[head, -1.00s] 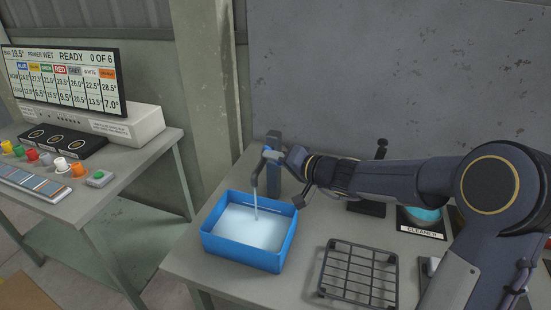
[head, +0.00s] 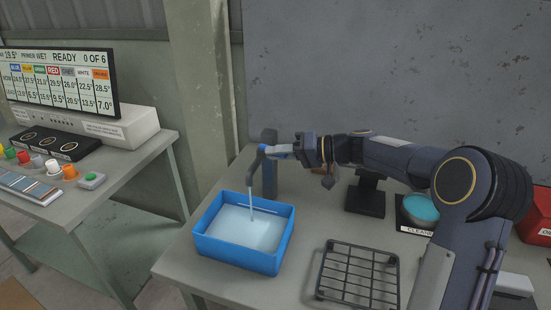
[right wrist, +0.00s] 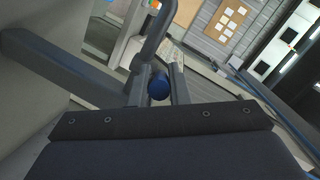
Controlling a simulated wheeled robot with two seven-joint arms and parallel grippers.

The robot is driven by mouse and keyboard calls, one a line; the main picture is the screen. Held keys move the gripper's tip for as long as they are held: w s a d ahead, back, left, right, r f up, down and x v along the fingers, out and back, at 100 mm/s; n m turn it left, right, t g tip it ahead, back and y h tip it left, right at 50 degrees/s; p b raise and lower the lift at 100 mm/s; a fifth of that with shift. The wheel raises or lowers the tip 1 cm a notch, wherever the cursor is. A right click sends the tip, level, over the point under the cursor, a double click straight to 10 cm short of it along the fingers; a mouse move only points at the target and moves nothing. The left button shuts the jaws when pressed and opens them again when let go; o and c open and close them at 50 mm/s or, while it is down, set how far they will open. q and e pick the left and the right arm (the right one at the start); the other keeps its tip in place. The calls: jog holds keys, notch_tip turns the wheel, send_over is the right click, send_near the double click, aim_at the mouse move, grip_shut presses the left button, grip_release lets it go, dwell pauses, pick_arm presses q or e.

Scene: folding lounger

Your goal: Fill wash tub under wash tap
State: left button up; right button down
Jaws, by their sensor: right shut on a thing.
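The blue wash tub (head: 237,258) stands on the grey table under the dark spout of the wash tap (head: 269,180). A thin stream of water (head: 252,212) falls from the spout into it. Pale water (head: 245,230) covers the tub's floor and stands below the rim. My right gripper (head: 288,151) is at the tap's top, to the right of the spout, shut on the blue tap handle. The handle's round blue end (right wrist: 158,87) shows between the fingers in the right wrist view. My left gripper is not in view.
A black wire rack (head: 357,275) lies on the table to the right of the tub. A turquoise cleaner dish (head: 421,208) and a dark stand (head: 366,197) are behind it. A side table with a display (head: 60,80) and coloured caps is at the left.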

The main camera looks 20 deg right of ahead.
jog(key=shift+w+d+n+g+y, duration=0.3)
jog(key=shift+n+g, duration=0.35)
jog(key=shift+g, duration=0.2)
jog(key=shift+w+d+n+g+y, duration=0.15)
jog(key=shift+n+g+y, duration=0.15)
jog(key=shift+n+g, duration=0.45)
jog(key=c, duration=1.4)
grip_release()
jog(key=shift+o, duration=0.2)
jog(key=v, duration=0.7)
jog(key=shift+d+b, duration=0.35)
jog(key=shift+d, duration=0.05)
jog(key=shift+r, duration=0.1)
